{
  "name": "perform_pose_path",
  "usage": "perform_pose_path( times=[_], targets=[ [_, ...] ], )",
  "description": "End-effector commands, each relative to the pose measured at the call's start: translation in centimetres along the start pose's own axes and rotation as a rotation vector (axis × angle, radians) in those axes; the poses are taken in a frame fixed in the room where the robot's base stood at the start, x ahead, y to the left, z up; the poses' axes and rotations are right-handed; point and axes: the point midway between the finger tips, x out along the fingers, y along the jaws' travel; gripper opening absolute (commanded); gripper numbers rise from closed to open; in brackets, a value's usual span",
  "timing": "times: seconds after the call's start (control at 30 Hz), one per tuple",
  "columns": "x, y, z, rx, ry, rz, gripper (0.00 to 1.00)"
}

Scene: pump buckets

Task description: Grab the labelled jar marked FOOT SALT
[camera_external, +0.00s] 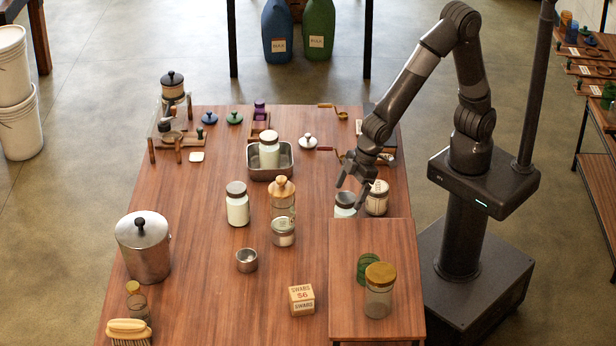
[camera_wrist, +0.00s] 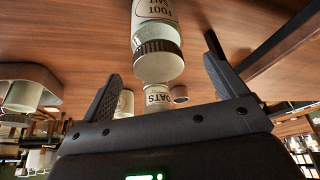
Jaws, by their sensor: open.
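The FOOT SALT jar (camera_wrist: 158,30) is pale with a ribbed dark lid (camera_wrist: 158,58) and a white label, seen upside down in the wrist view. Its top edge is cut off by the frame. My gripper (camera_wrist: 161,56) is open and empty, with the lid showing between its spread fingers; I cannot tell the depth gap. In the external view my gripper (camera_external: 352,190) points down above the right side of the table, close over a dark-lidded jar (camera_external: 345,206). That jar appears to be the FOOT SALT one, but its label is not readable there.
A labelled jar (camera_external: 377,199) stands close to the right; an OATS jar (camera_wrist: 158,97) shows beyond the lid. A raised wooden board (camera_external: 350,300) lies nearer the front. Other jars (camera_external: 238,208) and a metal tray (camera_external: 256,172) stand to the left.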

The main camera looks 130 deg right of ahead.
Motion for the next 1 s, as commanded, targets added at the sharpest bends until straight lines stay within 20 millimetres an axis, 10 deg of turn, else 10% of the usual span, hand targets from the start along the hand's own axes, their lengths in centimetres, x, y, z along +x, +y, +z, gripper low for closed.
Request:
perform_pose_path(
  times=[0.53,1.0],
  targets=[
    [5.2,0.2,0.6,-0.001,-0.001,0.0,0.9],
    [5.7,0.1,0.5,-0.001,0.001,0.0,0.79]
  ],
)
